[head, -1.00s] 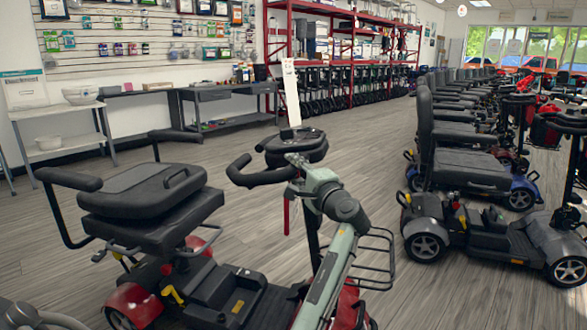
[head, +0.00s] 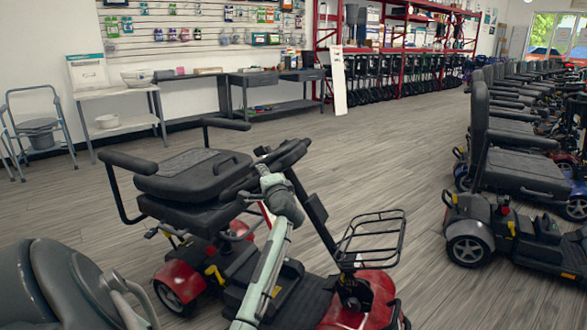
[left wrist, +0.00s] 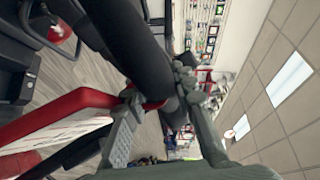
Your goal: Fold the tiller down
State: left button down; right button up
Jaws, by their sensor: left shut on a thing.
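The black tiller (head: 310,205) of the red scooter leans back toward the seat (head: 195,175), with its handlebar head (head: 283,157) close to the seat's right side. My left gripper (head: 268,178) is at the handlebar, coming from below. In the left wrist view its two fingers (left wrist: 160,95) are shut around a thick black bar (left wrist: 125,45), part of the handlebar. The exact contact is partly hidden by the fingers. My right gripper is not in view.
The scooter's wire basket (head: 372,238) stands in front of the tiller. A dark seat (head: 65,285) is close at the lower left. Scooter rows (head: 500,150) line the right. Grey floor is open behind the scooter, before the benches (head: 265,95).

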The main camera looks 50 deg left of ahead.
pick_arm(q)
jog(key=shift+n+h, duration=0.4)
jog(key=shift+h, duration=0.1)
jog(key=s+a+f, duration=0.1)
jog(key=a, duration=0.1)
jog(key=a+f, duration=0.2)
jog(key=s+a+f, duration=0.1)
jog(key=a+f, duration=0.1)
jog(key=shift+s+a+f, duration=0.1)
jog(key=shift+s, duration=0.2)
jog(key=c, duration=1.3)
grip_release()
jog(key=shift+w, duration=0.1)
jog(key=shift+c, duration=0.2)
jog(key=shift+o, duration=0.6)
jog(key=v, duration=1.2)
